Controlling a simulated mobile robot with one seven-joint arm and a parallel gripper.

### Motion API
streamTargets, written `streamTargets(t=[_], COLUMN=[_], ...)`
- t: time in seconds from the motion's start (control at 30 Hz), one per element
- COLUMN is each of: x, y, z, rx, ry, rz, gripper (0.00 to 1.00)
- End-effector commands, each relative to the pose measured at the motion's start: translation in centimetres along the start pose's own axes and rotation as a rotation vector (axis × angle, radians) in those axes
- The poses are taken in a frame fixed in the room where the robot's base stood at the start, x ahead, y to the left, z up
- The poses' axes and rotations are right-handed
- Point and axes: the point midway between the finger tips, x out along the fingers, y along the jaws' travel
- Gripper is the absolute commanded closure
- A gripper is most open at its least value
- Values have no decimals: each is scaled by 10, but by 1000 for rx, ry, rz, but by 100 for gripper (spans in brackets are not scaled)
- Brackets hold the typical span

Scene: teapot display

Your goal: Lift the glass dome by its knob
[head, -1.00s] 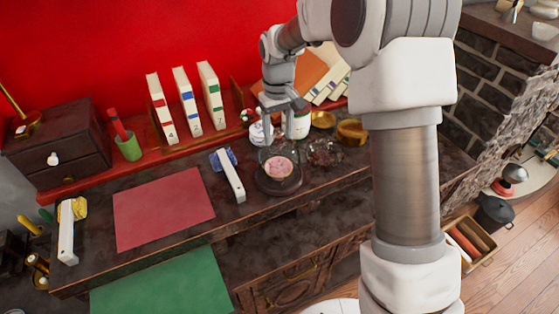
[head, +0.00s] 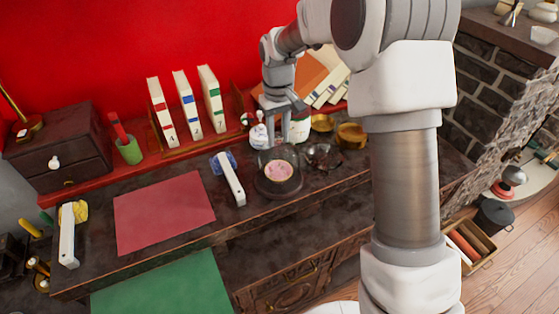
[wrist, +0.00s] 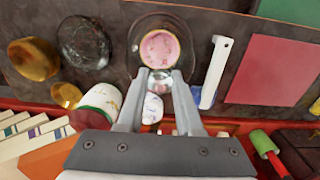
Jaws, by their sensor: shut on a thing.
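The clear glass dome (head: 292,157) is over a round dark base (head: 279,192) with a pink, pale-rimmed item (head: 278,171) under it. My gripper (head: 278,143) points down at the top of the dome, its fingers shut on the knob. In the wrist view the fingertips (wrist: 160,76) meet at the knob, and the dome's round outline (wrist: 134,45) circles the pink item (wrist: 160,48). I cannot tell whether the dome's rim touches the base.
A white tool (head: 233,182) on a blue item lies left of the dome. A glass dish (head: 322,157), gold vessels (head: 351,135) and a white jar (head: 300,128) stand close on the right and behind. The red mat (head: 163,212) is clear.

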Motion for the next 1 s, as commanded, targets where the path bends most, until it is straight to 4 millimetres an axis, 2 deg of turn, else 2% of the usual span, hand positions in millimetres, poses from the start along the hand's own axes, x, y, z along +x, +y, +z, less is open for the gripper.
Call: streamTargets(t=[1.0], x=[-66], y=[0], z=[0], rx=[0], ry=[2], rz=[0], gripper=[100])
